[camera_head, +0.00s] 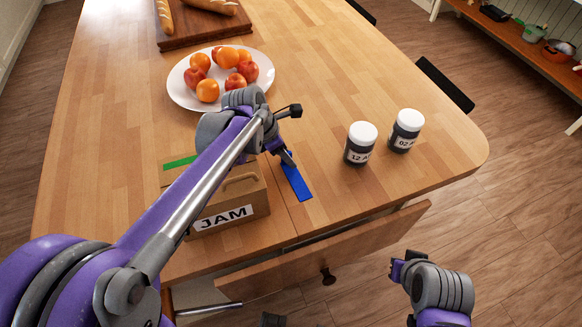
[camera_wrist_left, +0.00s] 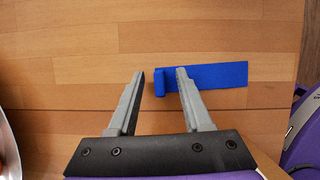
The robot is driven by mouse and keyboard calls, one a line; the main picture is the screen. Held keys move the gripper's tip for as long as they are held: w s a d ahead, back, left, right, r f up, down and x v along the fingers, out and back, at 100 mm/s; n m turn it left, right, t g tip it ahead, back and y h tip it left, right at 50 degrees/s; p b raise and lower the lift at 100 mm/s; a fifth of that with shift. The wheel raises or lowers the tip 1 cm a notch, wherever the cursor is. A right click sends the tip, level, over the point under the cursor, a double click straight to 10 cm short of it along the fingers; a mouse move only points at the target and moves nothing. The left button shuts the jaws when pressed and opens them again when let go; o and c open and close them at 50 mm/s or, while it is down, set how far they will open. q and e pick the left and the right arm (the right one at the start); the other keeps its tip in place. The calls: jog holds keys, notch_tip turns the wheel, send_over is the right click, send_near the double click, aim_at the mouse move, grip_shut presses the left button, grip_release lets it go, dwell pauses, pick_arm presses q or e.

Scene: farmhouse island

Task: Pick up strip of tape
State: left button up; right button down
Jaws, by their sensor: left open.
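A blue strip of tape (camera_head: 299,184) lies on the wooden island top, just right of the cardboard JAM box. In the left wrist view the blue strip (camera_wrist_left: 222,76) has a raised tab at its left end. My left gripper (camera_wrist_left: 160,76) is open, with the tab between its two fingertips and the right finger crossing over the strip. In the head view my left gripper (camera_head: 287,160) is at the strip's far end and hides part of it. A green strip (camera_head: 180,163) lies behind the box. My right gripper (camera_head: 398,268) is away from the table at lower right; its jaws are unclear.
The JAM box (camera_head: 232,212) stands close left of the blue strip, partly behind my arm. Two dark jars with white lids (camera_head: 360,145) (camera_head: 405,131) stand to the right. A fruit plate (camera_head: 181,89) and a bread board (camera_head: 215,31) are farther back. A drawer (camera_head: 330,255) stands open in front.

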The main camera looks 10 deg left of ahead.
pick_arm(q)
grip_shut()
dwell(0.5)
